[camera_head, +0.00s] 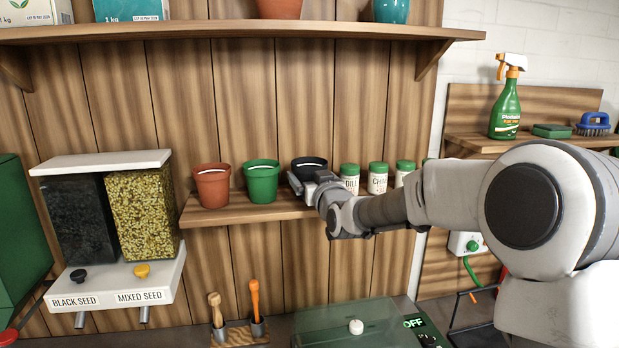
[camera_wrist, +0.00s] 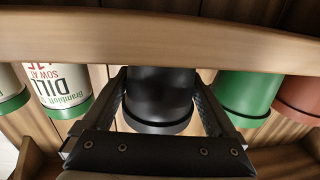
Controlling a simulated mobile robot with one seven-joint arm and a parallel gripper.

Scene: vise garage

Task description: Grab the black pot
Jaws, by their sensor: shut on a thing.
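The black pot (camera_head: 309,164) is on the lower wooden shelf, between the green pot (camera_head: 261,181) and the seed jars in the head view. My gripper (camera_head: 308,184) reaches it from the front. In the wrist view, which is upside down, the black pot (camera_wrist: 160,92) sits between my two gripper fingers (camera_wrist: 160,78), one on each side, and they are shut on it. The pot looks upright. Its base is hidden behind the shelf's front edge (camera_wrist: 160,33), so I cannot tell whether it touches the shelf.
A terracotta pot (camera_head: 212,187) stands left of the green pot. Several green-lidded jars, including a dill jar (camera_head: 349,177), stand close on the right. An upper shelf (camera_head: 230,32) holds more pots above. A seed dispenser (camera_head: 110,230) is at left.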

